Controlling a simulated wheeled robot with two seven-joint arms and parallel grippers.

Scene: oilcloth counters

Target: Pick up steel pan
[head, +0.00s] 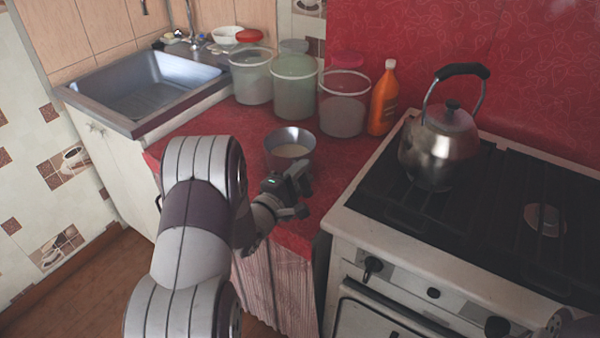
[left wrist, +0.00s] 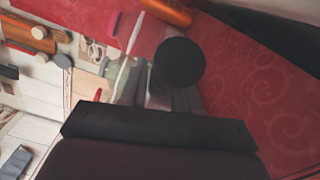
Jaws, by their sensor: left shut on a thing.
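The steel pan (head: 290,150) is a round, open-topped metal vessel with a pale inside, at the front of the red counter in the head view. My left gripper (head: 291,192) is at its near side and is shut on it, seemingly by a dark handle. The grip itself is mostly hidden by the gripper. In the left wrist view a dark round shape (left wrist: 179,66), likely part of the pan's handle, shows just beyond the gripper body. I cannot tell whether the pan touches the counter.
Several lidded tubs (head: 293,85) and an orange bottle (head: 383,100) stand behind the pan. A steel kettle (head: 440,145) sits on the black-topped stove (head: 480,215) at right. A sink (head: 150,88) is at left. Some red counter (head: 222,132) is clear left of the pan.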

